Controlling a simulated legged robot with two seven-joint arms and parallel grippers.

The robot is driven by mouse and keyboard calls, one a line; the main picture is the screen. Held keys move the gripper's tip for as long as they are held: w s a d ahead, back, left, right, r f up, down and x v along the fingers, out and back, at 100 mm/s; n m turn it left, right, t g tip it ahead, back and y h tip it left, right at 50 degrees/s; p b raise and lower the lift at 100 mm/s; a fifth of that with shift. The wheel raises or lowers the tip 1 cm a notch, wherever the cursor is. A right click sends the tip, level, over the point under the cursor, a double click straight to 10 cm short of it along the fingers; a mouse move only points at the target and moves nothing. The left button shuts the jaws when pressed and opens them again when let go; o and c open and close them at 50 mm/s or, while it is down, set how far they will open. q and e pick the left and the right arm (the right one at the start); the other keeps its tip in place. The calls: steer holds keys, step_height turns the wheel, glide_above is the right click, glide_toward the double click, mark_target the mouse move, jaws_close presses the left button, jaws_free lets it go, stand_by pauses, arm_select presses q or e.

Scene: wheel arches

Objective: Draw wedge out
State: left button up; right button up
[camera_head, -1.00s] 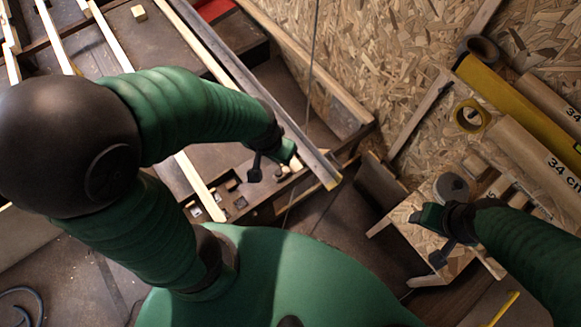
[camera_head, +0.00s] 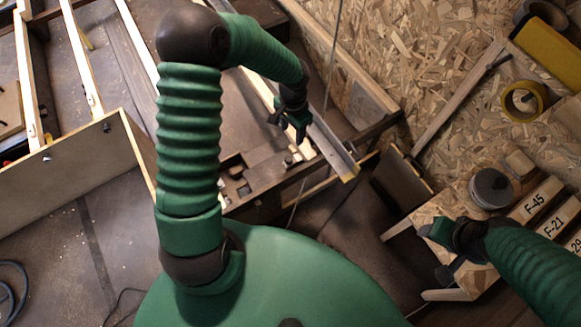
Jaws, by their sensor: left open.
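My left gripper (camera_head: 287,128) is open and empty as far as I can see. It hangs over the long rail (camera_head: 325,140), close to the rail's yellow-tipped end. Small pale wooden pieces (camera_head: 304,150) lie just below its fingers at the edge of the dark bench. I cannot tell which of them is the wedge, and the fingers hide part of this spot. My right gripper (camera_head: 436,252) has its fingers apart over the small chipboard table (camera_head: 403,220) at the right and appears empty.
The small table bears a grey round tin (camera_head: 491,188) and labelled pale blocks (camera_head: 537,199). A yellow tape roll (camera_head: 524,101) lies on the chipboard behind. A wooden frame (camera_head: 70,170) fills the left. A thin cable (camera_head: 330,75) hangs near the rail. Dark floor (camera_head: 335,215) shows between bench and table.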

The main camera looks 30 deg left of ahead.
arm_select(q)
steer(key=b, duration=0.3)
glide_above(289, 158)
steer(key=a, duration=0.1)
step_height(289, 158, down, 10)
steer(key=r, duration=0.1)
steer(key=shift+h, duration=0.4)
steer(key=f+b, duration=0.1)
steer(key=f, duration=0.4)
steer(key=f+b, duration=0.2)
steer(key=f, duration=0.4)
steer(key=d+f+b, duration=0.1)
steer(key=f, duration=0.4)
steer(key=shift+f+b, duration=0.4)
arm_select(e)
steer(key=s+x, duration=0.2)
steer(key=x, duration=0.7)
steer(key=shift+s+f, duration=0.15)
steer(key=shift+f, duration=0.5)
arm_select(q)
steer(key=shift+c, duration=0.4)
arm_select(e)
steer(key=shift+a, duration=0.1)
arm_select(q)
jaws_close()
steer(key=shift+a, duration=0.1)
